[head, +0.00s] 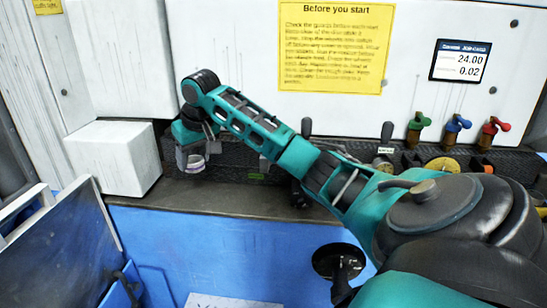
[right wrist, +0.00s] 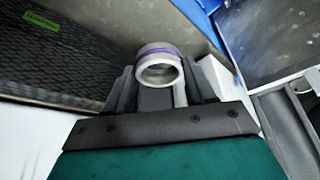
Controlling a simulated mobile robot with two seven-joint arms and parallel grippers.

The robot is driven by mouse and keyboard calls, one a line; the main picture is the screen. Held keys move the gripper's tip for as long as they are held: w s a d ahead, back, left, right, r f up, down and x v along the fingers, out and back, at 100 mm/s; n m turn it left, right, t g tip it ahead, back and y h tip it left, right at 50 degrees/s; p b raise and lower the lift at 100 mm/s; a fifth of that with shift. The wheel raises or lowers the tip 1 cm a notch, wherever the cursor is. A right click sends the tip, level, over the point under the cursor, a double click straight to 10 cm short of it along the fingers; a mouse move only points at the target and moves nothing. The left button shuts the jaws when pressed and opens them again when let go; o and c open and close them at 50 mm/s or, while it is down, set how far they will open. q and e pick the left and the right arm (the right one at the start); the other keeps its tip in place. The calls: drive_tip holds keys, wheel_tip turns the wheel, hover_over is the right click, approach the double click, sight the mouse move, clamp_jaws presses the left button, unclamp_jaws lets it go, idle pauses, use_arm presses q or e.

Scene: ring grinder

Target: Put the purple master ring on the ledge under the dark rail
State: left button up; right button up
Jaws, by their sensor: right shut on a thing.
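The purple master ring (right wrist: 160,67) is a pale grey ring with a purple band, held between my right gripper's fingers in the right wrist view. In the head view the ring (head: 196,161) shows small and partly covered at the end of my right arm. My right gripper (head: 190,158) is shut on it, at the left end of the dark rail (head: 236,163). The grey-brown ledge (head: 225,196) runs below the rail. I cannot tell whether the ring touches the ledge. The rail (right wrist: 45,55) and ledge (right wrist: 112,32) also show in the right wrist view. My left gripper is not in view.
A white box (head: 115,158) stands just left of my right gripper. Green, blue (head: 456,126) and red valves sit at the right. A dark lever (head: 384,143) rises behind my arm. The ledge's front left part is clear. A grey panel (head: 62,250) stands at lower left.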

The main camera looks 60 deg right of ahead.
wheel_tip(320, 180, up, 8)
hover_over(211, 195)
drive_tip(key=s, duration=0.1)
wheel_tip(211, 195, down, 20)
drive_tip(key=shift+s+a+r+p, duration=0.1)
drive_tip(key=shift+s+a+p, duration=0.05)
drive_tip(key=shift+p, duration=0.2)
drive_tip(key=o, duration=1.1)
